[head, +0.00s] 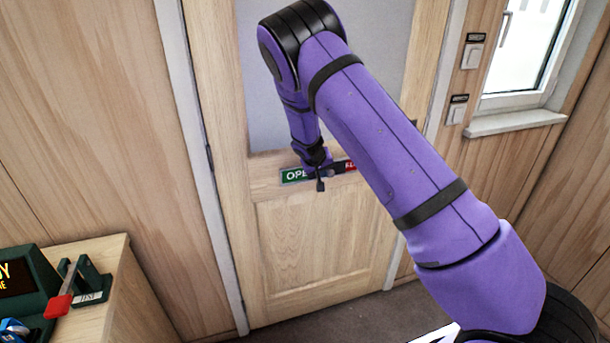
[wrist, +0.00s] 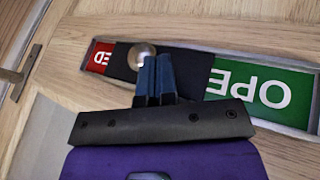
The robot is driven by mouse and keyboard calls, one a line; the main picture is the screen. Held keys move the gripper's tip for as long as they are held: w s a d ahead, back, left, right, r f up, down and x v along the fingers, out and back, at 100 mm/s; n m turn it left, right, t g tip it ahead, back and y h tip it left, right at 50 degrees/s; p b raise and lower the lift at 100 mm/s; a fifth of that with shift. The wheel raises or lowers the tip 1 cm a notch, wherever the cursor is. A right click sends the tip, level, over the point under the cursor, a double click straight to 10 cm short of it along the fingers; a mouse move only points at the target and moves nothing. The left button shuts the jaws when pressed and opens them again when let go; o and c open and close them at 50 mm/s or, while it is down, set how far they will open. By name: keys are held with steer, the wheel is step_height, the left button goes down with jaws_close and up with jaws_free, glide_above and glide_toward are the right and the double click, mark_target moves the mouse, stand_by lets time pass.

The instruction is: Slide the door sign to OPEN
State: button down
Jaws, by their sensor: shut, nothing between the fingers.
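The door sign (head: 296,175) is a long narrow plate on the wooden door, green with "OPE" showing at the left and red at the right in the head view. In the wrist view it appears upside down, with the green part (wrist: 268,95) at right and the red end (wrist: 101,58) showing "ED" at left. A dark slider (wrist: 122,66) with a round metal knob (wrist: 142,54) covers the middle. My gripper (wrist: 155,62) is shut and empty, its fingertips right beside the knob; I cannot tell whether they touch. My gripper (head: 321,176) hides part of the sign in the head view.
The door has a grey upper panel (head: 385,60) and wooden lower panel (head: 310,245). Switches (head: 472,56) and a window are on the right wall. A wooden cabinet (head: 130,300) with green stands and a red-handled item is at lower left.

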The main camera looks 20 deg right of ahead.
mark_target(337, 168)
steer(key=shift+d, duration=2.8)
